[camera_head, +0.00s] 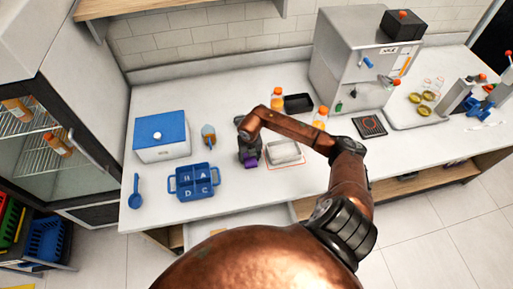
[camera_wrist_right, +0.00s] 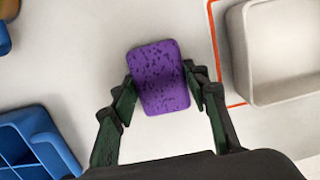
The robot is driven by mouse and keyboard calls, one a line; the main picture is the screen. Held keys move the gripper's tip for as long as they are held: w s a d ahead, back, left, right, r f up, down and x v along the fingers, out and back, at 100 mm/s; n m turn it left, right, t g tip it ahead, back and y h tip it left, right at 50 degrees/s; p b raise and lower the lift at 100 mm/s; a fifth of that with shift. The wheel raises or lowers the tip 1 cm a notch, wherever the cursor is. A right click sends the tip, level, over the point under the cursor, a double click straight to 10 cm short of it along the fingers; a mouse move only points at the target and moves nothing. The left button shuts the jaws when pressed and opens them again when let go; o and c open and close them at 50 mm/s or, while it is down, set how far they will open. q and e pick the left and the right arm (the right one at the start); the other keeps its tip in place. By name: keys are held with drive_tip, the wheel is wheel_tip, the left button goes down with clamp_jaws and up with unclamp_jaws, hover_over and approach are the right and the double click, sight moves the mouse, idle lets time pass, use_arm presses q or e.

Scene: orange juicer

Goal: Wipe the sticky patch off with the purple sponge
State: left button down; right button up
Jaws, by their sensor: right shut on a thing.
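The purple sponge (camera_wrist_right: 160,77) is between the two fingers of my right gripper (camera_wrist_right: 161,84), which is shut on it. In the head view the sponge (camera_head: 250,161) shows as a purple bit under my right gripper (camera_head: 249,153), low over or on the white counter (camera_head: 228,150). I cannot tell whether it touches the counter. I cannot make out a sticky patch in either view; the counter around the sponge looks plain white. My left gripper is not in view.
A blue lettered tray (camera_head: 194,181) stands left of the gripper, and a pale bin (camera_head: 284,152) inside a red outline stands close on its right.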

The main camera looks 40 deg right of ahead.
drive_tip(key=shift+s+d+f, duration=0.1)
drive_tip(key=shift+s+d, duration=0.3)
drive_tip(key=shift+d, duration=0.35)
drive_tip(key=shift+s+d+r, duration=0.1)
drive_tip(key=shift+d+r, duration=0.05)
drive_tip(key=shift+r, duration=0.15)
wheel_tip(320, 180, up, 3)
drive_tip(key=shift+f+p, duration=0.15)
drive_tip(key=shift+p, duration=0.45)
drive_tip(key=shift+r+p, duration=0.95)
drive_tip(key=shift+r, duration=0.6)
drive_tip(key=shift+r+p, duration=0.65)
drive_tip(key=shift+r, duration=0.45)
